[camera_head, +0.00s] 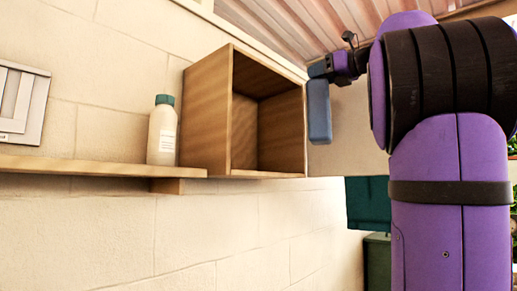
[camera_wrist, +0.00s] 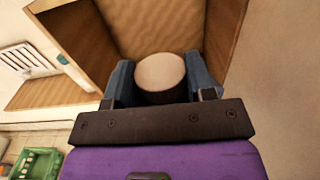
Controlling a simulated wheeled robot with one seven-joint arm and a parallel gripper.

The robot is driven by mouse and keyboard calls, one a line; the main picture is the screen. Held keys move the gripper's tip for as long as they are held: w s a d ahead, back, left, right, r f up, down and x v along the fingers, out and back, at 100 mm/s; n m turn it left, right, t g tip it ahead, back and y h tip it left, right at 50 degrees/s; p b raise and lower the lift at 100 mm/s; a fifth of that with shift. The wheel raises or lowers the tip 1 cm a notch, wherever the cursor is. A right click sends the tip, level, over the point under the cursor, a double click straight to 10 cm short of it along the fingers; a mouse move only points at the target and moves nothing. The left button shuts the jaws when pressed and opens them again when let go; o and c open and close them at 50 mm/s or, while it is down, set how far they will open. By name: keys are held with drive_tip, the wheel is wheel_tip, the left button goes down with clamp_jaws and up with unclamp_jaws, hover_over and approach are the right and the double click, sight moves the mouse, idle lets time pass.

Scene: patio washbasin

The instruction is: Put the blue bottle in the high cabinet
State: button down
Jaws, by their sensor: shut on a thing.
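The high cabinet (camera_head: 183,118) is an open wooden box on the wall in the head view, its opening facing right and toward me. The open front also fills the top of the wrist view (camera_wrist: 188,22). My gripper (camera_head: 321,68) is just right of the opening in the head view. In the wrist view my gripper (camera_wrist: 162,82) is shut on a round thing with a pale end and a dark rim, which I take as the blue bottle (camera_wrist: 160,72). A blue upright shape (camera_head: 319,112) shows at the gripper in the head view; whether it is bottle or finger is unclear.
A white bottle with a teal cap (camera_head: 162,130) stands on the wooden shelf (camera_head: 80,166) left of the cabinet. A white slatted panel (camera_head: 22,102) is on the wall. A green crate (camera_wrist: 38,162) shows low left in the wrist view. The cabinet's visible interior looks empty.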

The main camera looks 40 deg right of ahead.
drive_tip(key=w+d, duration=0.1)
drive_tip(key=w, duration=1.8)
wheel_tip(320, 180, down, 7)
drive_tip(key=shift+f, duration=0.1)
drive_tip(key=shift+c, duration=2.3)
unclamp_jaws()
drive_tip(key=shift+d, duration=0.1)
drive_tip(key=s+d, duration=0.1)
drive_tip(key=s, duration=1.1)
drive_tip(key=shift+d, duration=0.3)
